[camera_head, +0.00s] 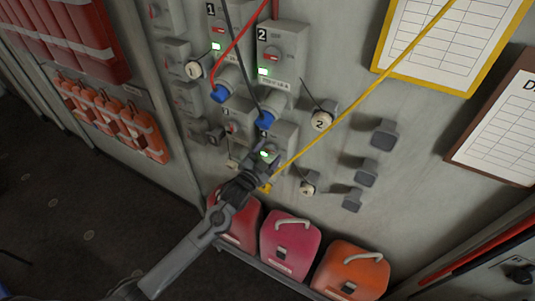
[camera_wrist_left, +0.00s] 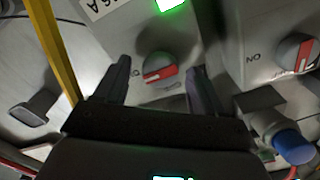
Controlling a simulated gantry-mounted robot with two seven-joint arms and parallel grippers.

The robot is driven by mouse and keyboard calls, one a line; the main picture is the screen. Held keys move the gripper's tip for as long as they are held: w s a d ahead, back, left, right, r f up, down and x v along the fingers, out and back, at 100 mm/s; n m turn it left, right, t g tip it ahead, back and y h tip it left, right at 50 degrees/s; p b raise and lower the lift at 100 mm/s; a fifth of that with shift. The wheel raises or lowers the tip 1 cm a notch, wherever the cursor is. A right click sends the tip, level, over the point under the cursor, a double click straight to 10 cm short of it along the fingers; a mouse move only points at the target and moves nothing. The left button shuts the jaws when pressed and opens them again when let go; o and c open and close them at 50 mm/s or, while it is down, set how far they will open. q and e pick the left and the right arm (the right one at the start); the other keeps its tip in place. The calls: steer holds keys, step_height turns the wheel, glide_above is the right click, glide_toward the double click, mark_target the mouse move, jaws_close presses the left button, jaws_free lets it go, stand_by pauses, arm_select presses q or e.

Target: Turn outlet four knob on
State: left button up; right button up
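Outlet four (camera_head: 287,135) is a grey box low on the wall panel, with its number partly showing and a lit green light (camera_head: 264,155). My left gripper (camera_head: 268,160) is in front of it and hides its knob in the head view. In the left wrist view, my open left gripper (camera_wrist_left: 159,72) has one finger on each side of a round grey knob (camera_wrist_left: 158,69) with a red bar. The bar lies nearly level in that view, slightly tilted. Whether the fingers touch the knob cannot be told. My right gripper is out of view.
A yellow cable (camera_head: 345,113) runs down across the panel to a yellow plug (camera_head: 265,187) under outlet four. Outlet two (camera_head: 283,45) and its blue plug (camera_head: 265,118) are above. Another knob (camera_wrist_left: 297,53) is beside the gripper. Red, pink and orange cases (camera_head: 290,240) stand below.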

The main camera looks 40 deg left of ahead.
arm_select(q)
steer(key=shift+s+d, duration=0.1)
steer(key=shift+s, duration=0.45)
steer(key=s+d+b, duration=0.1)
steer(key=s+b, duration=0.1)
steer(key=s, duration=0.7)
steer(key=shift+s+d, duration=0.25)
steer(key=shift+s, duration=0.1)
